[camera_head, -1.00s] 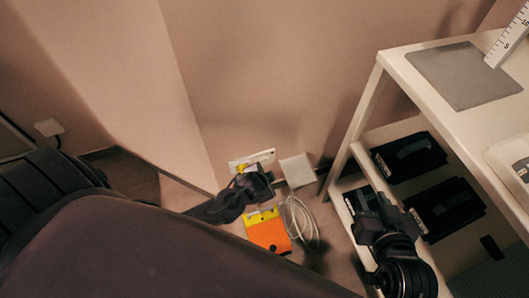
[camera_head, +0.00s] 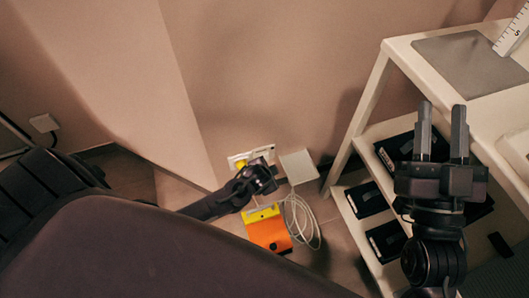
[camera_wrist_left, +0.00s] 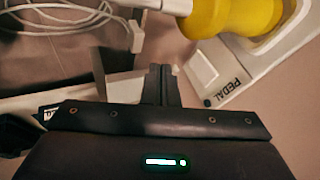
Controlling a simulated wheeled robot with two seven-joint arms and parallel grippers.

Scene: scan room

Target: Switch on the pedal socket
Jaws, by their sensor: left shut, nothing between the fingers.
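The white socket panel (camera_head: 252,158) is low on the wall in the head view, with a yellow plug (camera_head: 241,164) in it. In the left wrist view the panel (camera_wrist_left: 238,84) is marked PEDAL, and the yellow plug (camera_wrist_left: 232,15) fills the top right. A small white rocker (camera_wrist_left: 201,72) sits beside the label; its position is hard to tell. My left gripper (camera_wrist_left: 161,72) is shut and empty, its tips just left of the rocker; contact cannot be told. In the head view my left gripper (camera_head: 265,176) partly hides the panel. My right gripper (camera_head: 441,108) is open and empty beside the white cart.
An orange and yellow pedal (camera_head: 268,232) lies on the floor below the socket, with a coiled white cable (camera_head: 302,222) beside it. A white box (camera_head: 298,167) is right of the panel. The white cart (camera_head: 355,130) with black cases on its shelves stands at the right.

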